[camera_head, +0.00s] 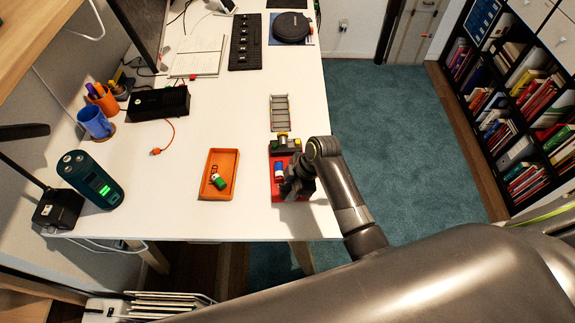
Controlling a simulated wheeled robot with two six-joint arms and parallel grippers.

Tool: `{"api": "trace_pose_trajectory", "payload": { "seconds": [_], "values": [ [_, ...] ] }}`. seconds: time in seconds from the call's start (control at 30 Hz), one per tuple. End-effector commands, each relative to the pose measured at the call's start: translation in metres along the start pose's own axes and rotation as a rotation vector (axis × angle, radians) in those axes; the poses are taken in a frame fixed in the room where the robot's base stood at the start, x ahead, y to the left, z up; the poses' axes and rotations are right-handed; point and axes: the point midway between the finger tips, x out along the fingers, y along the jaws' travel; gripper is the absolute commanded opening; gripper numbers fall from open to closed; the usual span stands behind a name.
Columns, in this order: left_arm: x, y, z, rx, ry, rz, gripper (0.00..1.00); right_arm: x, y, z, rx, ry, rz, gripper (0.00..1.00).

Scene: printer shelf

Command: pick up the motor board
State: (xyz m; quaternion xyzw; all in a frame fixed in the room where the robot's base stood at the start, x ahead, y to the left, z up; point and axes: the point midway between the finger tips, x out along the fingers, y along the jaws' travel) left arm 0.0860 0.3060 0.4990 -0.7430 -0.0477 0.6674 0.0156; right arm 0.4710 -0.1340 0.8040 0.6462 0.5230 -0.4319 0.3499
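A red board or tray (296,191) lies near the table's front right edge. A blue and white cylinder (279,170) is on it, and a dark part with green and yellow pieces (284,144) is at its far end. I cannot tell for sure that this is the motor board. My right gripper (290,186) reaches down over the red board from the right and hides part of it. The fingertips are small and dark, so whether they touch or grip anything is unclear. My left gripper is not in view.
An orange tray (206,189) with a small green and white part (218,182) lies to the left. A grey slotted rack (279,112) lies behind the red board. A dark green cylindrical device (90,180), blue mug (95,122) and black box (157,103) stand left. The front middle table is clear.

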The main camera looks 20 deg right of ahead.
Motion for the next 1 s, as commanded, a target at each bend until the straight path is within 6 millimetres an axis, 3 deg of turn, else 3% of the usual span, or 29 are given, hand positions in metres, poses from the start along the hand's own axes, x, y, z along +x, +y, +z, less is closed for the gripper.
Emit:
{"api": "trace_pose_trajectory", "payload": {
  "seconds": [0.03,0.27,0.67,1.0],
  "values": [
    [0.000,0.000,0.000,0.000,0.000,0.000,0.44,0.000,0.000,0.000,0.000,0.000,0.000,0.28],
    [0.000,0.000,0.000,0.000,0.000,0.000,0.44,0.000,0.000,0.000,0.000,0.000,0.000,0.00],
    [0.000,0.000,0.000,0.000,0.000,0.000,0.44,-0.008,0.002,-0.004,-0.002,0.002,0.005,0.00],
    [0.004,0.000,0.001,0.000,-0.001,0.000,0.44,-0.061,0.002,-0.026,-0.005,0.004,0.008,0.00]
  ]
}}
